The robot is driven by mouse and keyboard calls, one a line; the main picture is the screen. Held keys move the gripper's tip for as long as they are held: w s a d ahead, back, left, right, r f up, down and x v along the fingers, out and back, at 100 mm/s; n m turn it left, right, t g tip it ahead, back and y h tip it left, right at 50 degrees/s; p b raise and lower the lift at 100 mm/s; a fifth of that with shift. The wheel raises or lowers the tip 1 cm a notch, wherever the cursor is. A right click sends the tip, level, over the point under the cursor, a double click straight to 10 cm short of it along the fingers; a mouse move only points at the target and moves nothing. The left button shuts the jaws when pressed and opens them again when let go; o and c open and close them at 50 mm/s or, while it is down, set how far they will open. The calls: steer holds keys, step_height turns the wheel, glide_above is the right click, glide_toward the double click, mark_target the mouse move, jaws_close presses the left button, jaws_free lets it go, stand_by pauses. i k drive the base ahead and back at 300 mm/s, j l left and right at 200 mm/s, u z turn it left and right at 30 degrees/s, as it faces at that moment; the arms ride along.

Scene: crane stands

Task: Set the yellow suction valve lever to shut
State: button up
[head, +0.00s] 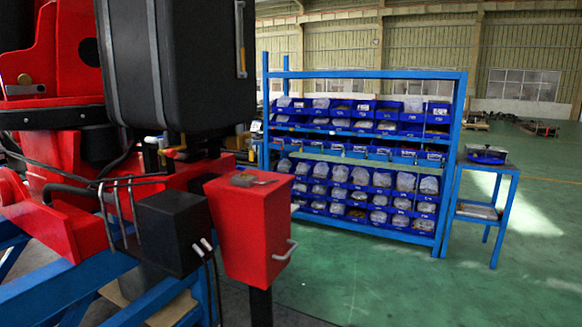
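My gripper is not in view. No yellow lever can be told for certain in the head view. A small cluster of fittings (172,153) with orange-yellow and red bits sits under the black tank (175,65); it is too small to tell whether a lever is among them or how it is set. A thin yellowish upright strip (240,40) is on the right side of the tank.
A red box (249,225) with a grey handle stands on a dark post in front, next to a black box (172,232) with cables. Blue frame beams (150,303) run at lower left. A blue bin rack (366,75) and a side table (487,168) stand behind. Green floor (400,295) is clear at right.

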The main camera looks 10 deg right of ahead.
mark_target(251, 150)
steer(key=i+j, duration=0.2)
steer(key=j, duration=0.15)
steer(key=i+j+z, duration=0.1)
steer(key=i+j, duration=0.35)
steer(key=j, duration=0.3)
